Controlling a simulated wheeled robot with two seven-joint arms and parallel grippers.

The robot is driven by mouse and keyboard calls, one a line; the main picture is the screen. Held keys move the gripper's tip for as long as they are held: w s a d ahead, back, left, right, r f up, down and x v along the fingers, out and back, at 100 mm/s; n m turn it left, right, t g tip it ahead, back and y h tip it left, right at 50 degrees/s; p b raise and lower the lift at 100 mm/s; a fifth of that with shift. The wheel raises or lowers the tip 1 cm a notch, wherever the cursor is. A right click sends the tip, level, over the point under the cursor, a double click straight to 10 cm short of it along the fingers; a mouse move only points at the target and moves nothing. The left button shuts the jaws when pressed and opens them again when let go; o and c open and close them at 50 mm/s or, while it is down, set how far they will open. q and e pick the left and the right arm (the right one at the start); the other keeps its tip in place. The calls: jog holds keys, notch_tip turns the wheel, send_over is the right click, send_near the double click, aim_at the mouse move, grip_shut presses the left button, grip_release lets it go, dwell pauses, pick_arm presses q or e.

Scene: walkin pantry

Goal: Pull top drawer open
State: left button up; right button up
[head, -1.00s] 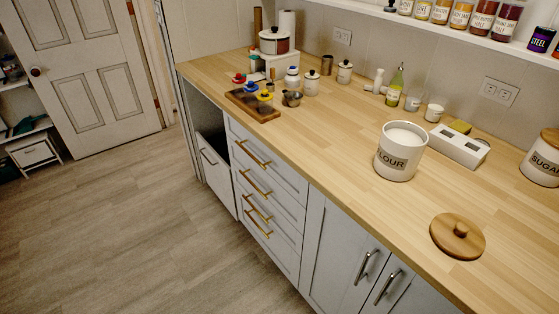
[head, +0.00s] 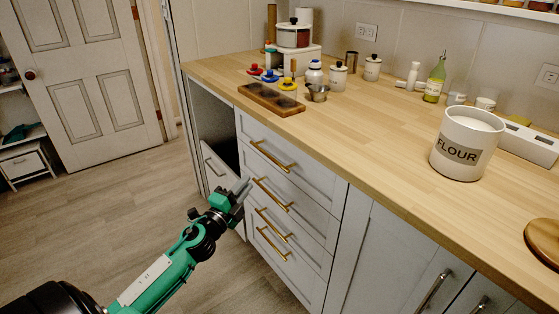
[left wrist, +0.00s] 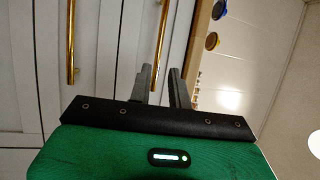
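The top drawer (head: 296,163) is the uppermost of a white stack under the counter and is shut flush. Its gold bar handle (head: 270,157) also shows in the left wrist view (left wrist: 160,45), on the side nearest the countertop. My left gripper (head: 242,187) is in front of the stack, low and left of that handle. In the left wrist view its two grey fingers (left wrist: 160,78) stand apart with nothing between them. They point toward the drawer fronts, lined up roughly with the top handle. I see no contact with it. My right gripper is not in view.
The second drawer's handle (head: 271,194) is close to the left gripper. An open bay with a tilted white bin front (head: 218,172) is left of the stack. The wooden countertop (head: 375,125) overhangs the drawers. The floor (head: 100,215) in front is clear.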

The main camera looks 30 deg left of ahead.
aim_at(269, 155)
pick_arm(q)
jog(key=w, duration=0.4)
jog(key=w+r, duration=0.1)
jog(key=w, duration=0.3)
jog(key=w+r, duration=0.1)
jog(key=w, duration=0.4)
jog(key=shift+w+a+r+p, duration=0.1)
jog(key=shift+r+p, duration=0.05)
jog(key=shift+p, duration=0.15)
grip_shut()
